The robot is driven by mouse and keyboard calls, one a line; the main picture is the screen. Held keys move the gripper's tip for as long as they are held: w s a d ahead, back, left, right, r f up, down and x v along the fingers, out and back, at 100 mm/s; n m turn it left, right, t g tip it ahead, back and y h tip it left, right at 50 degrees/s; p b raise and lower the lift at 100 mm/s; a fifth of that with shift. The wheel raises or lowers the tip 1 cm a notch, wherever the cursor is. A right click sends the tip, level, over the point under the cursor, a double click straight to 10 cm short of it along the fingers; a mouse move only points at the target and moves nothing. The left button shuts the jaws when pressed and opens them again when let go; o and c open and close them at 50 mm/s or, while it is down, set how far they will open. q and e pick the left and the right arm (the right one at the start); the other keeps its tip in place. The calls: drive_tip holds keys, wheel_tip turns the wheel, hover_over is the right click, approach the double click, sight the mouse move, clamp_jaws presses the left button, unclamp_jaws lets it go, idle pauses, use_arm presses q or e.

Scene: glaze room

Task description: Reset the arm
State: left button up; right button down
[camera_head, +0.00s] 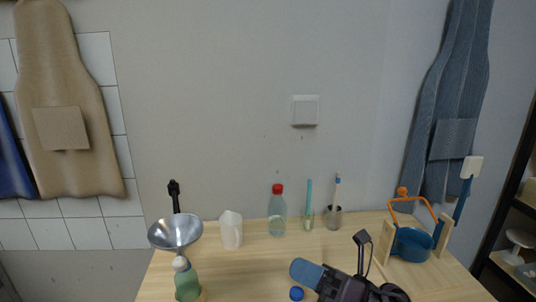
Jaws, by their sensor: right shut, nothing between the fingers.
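My left gripper is not in view.
On the table stand a metal bowl (176,232), a green bottle (187,280), a white container (231,230), a red-capped bottle (277,214), two brush cups (334,219) and a wooden stand with a blue pot (412,246). A dark shelf (507,220) is right.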

drive_tip(key=s+d+f+m+t+h, duration=0.2)
drive_tip(key=d+f+m+t+h, duration=0.55)
drive_tip(key=m, duration=0.75)
drive_tip(key=s+d+f+m+t+h, duration=0.1)
drive_tip(key=d+f+m+t+h, duration=0.4)
drive_tip(key=d+f+m+h, duration=0.7)
drive_tip(key=s+d+f+m+g+h, duration=0.2)
drive_tip(key=s+f+m+g, duration=0.5)
drive_tip(key=s+f+m, duration=0.6)
drive_tip(key=shift+s+f+m, duration=0.3)
drive_tip(key=shift+s+m, duration=0.7)
drive_tip(key=shift+s, duration=0.15)
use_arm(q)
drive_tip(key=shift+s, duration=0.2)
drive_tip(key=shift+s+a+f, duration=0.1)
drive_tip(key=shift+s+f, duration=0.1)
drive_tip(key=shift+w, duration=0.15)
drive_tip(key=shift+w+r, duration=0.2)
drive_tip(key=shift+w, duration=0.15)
